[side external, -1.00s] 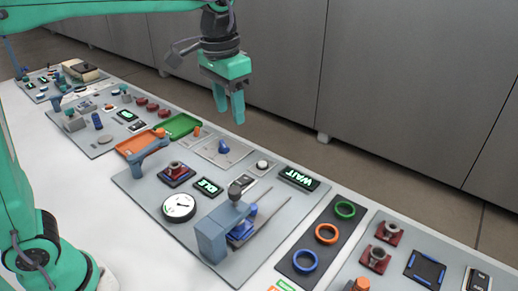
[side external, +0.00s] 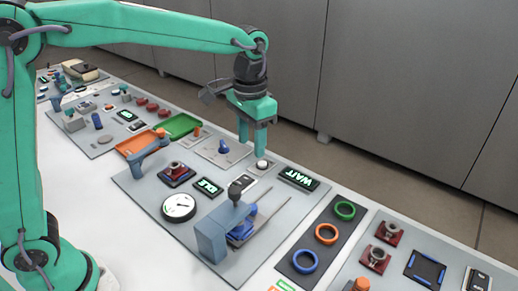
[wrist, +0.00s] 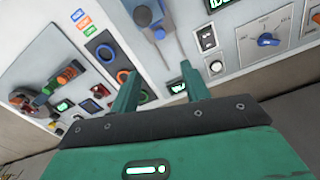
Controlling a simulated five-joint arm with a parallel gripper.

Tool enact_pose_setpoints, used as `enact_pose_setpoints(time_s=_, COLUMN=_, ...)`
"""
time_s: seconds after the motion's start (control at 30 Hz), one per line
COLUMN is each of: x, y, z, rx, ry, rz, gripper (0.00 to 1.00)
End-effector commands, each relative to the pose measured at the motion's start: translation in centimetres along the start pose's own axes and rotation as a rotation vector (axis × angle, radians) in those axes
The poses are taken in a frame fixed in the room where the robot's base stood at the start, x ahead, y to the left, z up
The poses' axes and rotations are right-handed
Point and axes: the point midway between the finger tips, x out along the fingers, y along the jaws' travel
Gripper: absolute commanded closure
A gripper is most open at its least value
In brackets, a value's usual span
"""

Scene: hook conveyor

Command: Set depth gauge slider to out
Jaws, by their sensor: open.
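The likely depth gauge is a grey-blue block (side external: 211,240) on the grey panel, with a blue slider carriage (side external: 240,232) between two thin rails. A dark knob (side external: 235,190) stands just behind it. Which end of its travel counts as out cannot be told. My gripper (side external: 252,142) is open and empty, pointing down above the panel's back edge, behind the block and apart from it. In the wrist view my gripper's two fingers (wrist: 160,90) are spread with nothing between them.
A round white button (side external: 262,164) lies just below the fingers. WAIT (side external: 298,179) and IDLE (side external: 207,187) displays, a round dial (side external: 179,207) and a red-based fixture (side external: 175,172) surround the block. A ring board (side external: 326,234) is to the right; orange and green trays (side external: 183,125) are behind left.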

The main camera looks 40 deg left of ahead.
Motion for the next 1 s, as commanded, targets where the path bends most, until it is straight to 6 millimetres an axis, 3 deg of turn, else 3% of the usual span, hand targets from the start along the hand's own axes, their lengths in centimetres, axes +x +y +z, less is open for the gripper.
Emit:
enact_pose_setpoints(time_s=0.3, x=9.0, y=0.0, z=0.2, rx=0.000, ry=-0.009, rz=0.000, gripper=0.54)
enact_pose_setpoints(time_s=0.4, x=11.1, y=0.0, z=0.1, rx=0.000, ry=-0.005, rz=0.000, gripper=0.54)
enact_pose_setpoints(time_s=1.0, x=13.9, y=0.0, z=0.1, rx=0.000, ry=-0.004, rz=0.000, gripper=0.54)
